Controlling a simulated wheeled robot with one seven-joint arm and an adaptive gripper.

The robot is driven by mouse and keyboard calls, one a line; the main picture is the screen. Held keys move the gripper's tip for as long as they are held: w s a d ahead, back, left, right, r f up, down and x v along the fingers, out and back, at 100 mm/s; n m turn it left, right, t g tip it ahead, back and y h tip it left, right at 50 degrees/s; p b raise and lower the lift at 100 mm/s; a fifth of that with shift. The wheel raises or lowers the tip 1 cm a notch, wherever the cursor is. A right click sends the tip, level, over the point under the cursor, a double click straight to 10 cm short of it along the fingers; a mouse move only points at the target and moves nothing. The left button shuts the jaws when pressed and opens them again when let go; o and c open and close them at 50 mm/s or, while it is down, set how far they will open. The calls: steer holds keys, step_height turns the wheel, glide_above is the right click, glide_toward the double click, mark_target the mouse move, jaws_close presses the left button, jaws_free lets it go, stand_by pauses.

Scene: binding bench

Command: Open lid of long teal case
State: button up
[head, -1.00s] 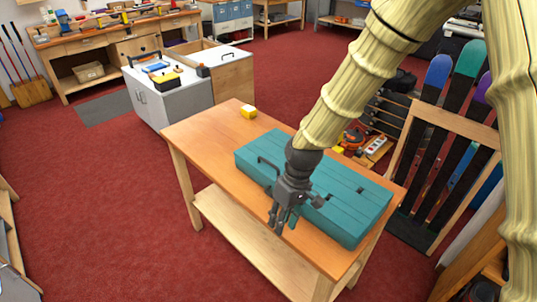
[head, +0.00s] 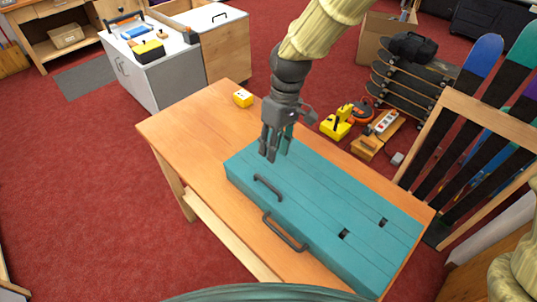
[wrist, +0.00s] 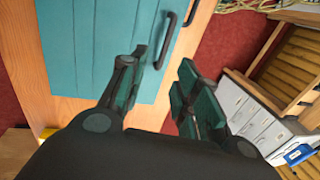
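The long teal case (head: 315,205) lies shut on the wooden table in the head view. It has a dark handle (head: 268,186) on its top and another dark handle (head: 285,231) on its near long side. Two small dark recesses show toward its right end. My gripper (head: 272,154) is above the case's far left end, fingers pointing down, apart from both handles. In the wrist view the fingers (wrist: 160,92) are spread with nothing between them, and the teal case (wrist: 100,45) lies behind them.
The wooden table (head: 190,135) has bare top to the left of the case. A yellow tool (head: 337,122) and a power strip (head: 384,122) are beyond the table. Skis in a wooden rack (head: 480,125) stand at the right.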

steer(key=p, duration=0.2)
glide_above(268, 183)
steer(key=f, duration=0.4)
steer(key=shift+s+d+f, duration=0.2)
steer(key=shift+s+d, duration=0.15)
steer(key=shift+s, duration=0.05)
steer(key=f, duration=0.1)
steer(key=w+f, duration=0.1)
steer(key=f, duration=0.1)
steer(key=w+f, duration=0.1)
steer(key=shift+w+a+f, duration=0.15)
steer(key=shift+w+f, duration=0.05)
steer(key=shift+w, duration=0.05)
steer(key=shift+s+f+p, duration=0.15)
steer(key=shift+f+p, duration=0.1)
steer(key=shift+p, duration=0.05)
steer(key=shift+s+a+f, duration=0.1)
steer(key=shift+s, duration=0.75)
steer(key=shift+w+f, duration=0.3)
steer(key=shift+w, duration=0.3)
steer(key=shift+c, duration=0.5)
steer(key=shift+s+r, duration=0.2)
steer(key=shift+s, duration=0.15)
jaws_close()
steer(key=shift+w, duration=0.1)
